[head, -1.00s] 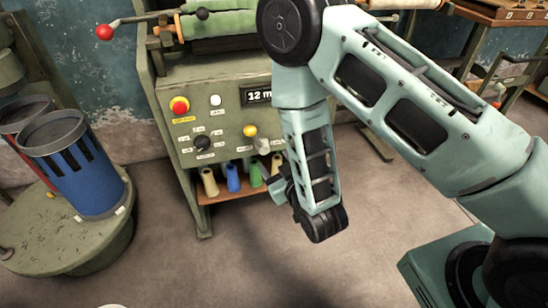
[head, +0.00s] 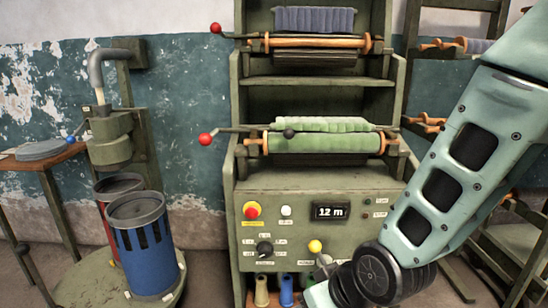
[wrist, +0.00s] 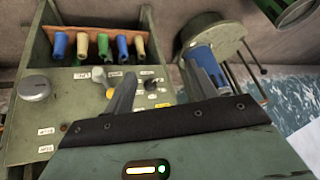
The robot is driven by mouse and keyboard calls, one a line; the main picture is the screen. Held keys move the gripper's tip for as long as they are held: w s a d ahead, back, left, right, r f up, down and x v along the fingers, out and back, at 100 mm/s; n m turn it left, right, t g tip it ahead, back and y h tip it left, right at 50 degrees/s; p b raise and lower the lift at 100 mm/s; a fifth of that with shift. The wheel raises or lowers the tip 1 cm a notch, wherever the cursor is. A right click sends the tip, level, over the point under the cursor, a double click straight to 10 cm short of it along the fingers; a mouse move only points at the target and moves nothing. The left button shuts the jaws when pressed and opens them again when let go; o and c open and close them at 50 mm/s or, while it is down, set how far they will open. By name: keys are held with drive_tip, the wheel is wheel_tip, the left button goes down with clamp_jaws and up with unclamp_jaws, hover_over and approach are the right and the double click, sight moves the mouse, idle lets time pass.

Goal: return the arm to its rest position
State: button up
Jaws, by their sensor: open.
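My arm (head: 432,185) crosses the right side of the head view, coming down from the upper right, its dark joint (head: 378,275) near the bottom edge in front of the console. The gripper is hidden or below the frame in the head view. In the wrist view, my gripper (wrist: 166,68) shows two grey fingers set well apart, with nothing between them. Beyond the fingers, the control panel (wrist: 75,110) of the green machine appears upside down. The fingers look apart from it, though the exact gap is unclear.
The green machine (head: 230,190) carries rollers, red-knobbed cranks and a "12 m" display (head: 329,211). At left, a blue slotted canister (head: 146,250) stands beside a red one (head: 108,190) on a round base. A rack (head: 500,245) stands right.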

drive_tip(key=s+d+r+n+g+h, duration=0.1)
drive_tip(key=s+d+r+g+h, duration=0.2)
drive_tip(key=s, duration=0.4)
drive_tip(key=s+d+r+n+g, duration=0.1)
drive_tip(key=s+d+r+g, duration=0.1)
drive_tip(key=s+d+r, duration=0.4)
wheel_tip(320, 180, up, 17)
drive_tip(key=s+a+p, duration=0.1)
drive_tip(key=a+p, duration=0.1)
drive_tip(key=p, duration=1.6)
drive_tip(key=shift+s+r+h, duration=0.15)
drive_tip(key=shift+s+h, duration=0.15)
